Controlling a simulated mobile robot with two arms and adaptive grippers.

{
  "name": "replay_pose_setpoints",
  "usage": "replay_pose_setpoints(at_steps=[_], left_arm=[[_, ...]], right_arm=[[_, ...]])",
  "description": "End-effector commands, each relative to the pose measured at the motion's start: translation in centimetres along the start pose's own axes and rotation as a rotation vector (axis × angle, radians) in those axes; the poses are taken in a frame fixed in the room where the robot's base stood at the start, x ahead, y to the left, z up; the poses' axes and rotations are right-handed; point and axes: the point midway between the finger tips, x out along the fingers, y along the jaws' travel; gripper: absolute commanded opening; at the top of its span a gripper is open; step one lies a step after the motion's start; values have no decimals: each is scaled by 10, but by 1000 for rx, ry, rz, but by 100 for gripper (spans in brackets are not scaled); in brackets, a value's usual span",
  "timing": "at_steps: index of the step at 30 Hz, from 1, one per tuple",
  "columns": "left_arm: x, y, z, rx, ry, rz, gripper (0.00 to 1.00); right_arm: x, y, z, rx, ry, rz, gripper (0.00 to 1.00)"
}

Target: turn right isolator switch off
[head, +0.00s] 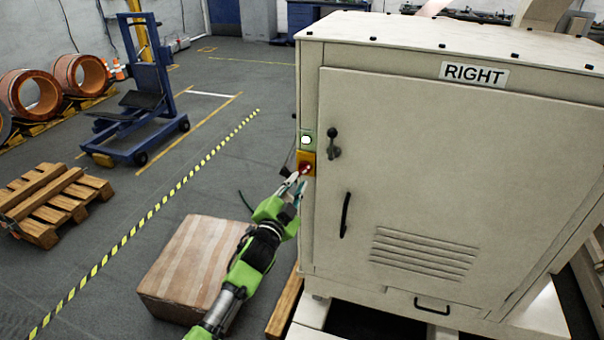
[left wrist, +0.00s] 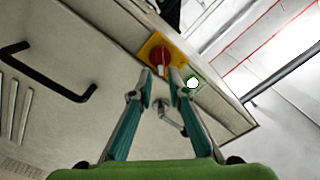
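The isolator switch is a red knob (head: 306,168) on a yellow plate, on the narrow left front edge of the beige cabinet labelled RIGHT (head: 474,74). My left gripper (head: 297,183) reaches up to it from below left. In the left wrist view the red knob (left wrist: 158,55) sits on its yellow plate, just beyond and between the fingertips of my left gripper (left wrist: 161,74). The fingers are apart with nothing seen clamped between them. I cannot tell whether a fingertip touches the knob. My right gripper is not in view.
A lit white lamp (head: 306,140) sits just above the switch. The cabinet door has a dark latch (head: 333,144) and a black handle (head: 345,215). A wrapped box (head: 190,262) stands on the floor below my left arm. A pallet (head: 50,200) and blue lift (head: 145,110) stand farther left.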

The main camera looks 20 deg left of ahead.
Motion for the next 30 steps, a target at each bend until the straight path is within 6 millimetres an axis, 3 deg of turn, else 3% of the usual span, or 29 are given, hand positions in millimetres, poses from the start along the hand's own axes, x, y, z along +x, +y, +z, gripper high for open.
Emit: replay_pose_setpoints(at_steps=[6,12,23,25,30], left_arm=[[33,0,0,-1,-1,-1,16],[48,0,1,0,-1,-1,16],[50,0,0,0,-1,0,16],[50,0,0,0,-1,0,0],[50,0,0,0,-1,0,0]], right_arm=[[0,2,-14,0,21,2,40],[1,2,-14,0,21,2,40],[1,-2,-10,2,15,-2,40],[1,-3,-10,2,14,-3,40],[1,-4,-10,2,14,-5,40]])
